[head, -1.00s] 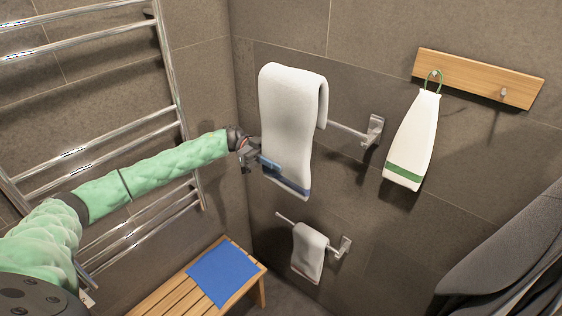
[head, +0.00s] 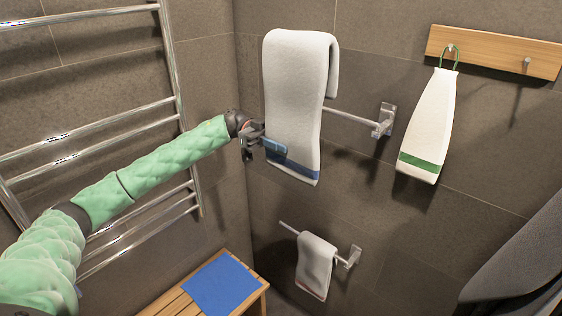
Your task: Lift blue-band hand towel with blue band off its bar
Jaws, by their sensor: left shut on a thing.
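The blue-band hand towel (head: 292,90) is white, with a blue band (head: 308,171) near its lower edge. It hangs folded over, its top fold well above the line of the upper wall bar (head: 352,117). Its short rear flap ends just above the bar. The bar runs behind the long front panel, so its free end is hidden. My left gripper (head: 272,147) is shut on the towel's left edge, at the band. My right gripper is not in view.
A green-band towel (head: 428,125) hangs from a wooden hook board (head: 490,50). A smaller towel (head: 315,265) hangs on a lower bar. A chrome rack (head: 165,60) stands left, and a bench (head: 258,285) with a blue cloth (head: 222,283) is below.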

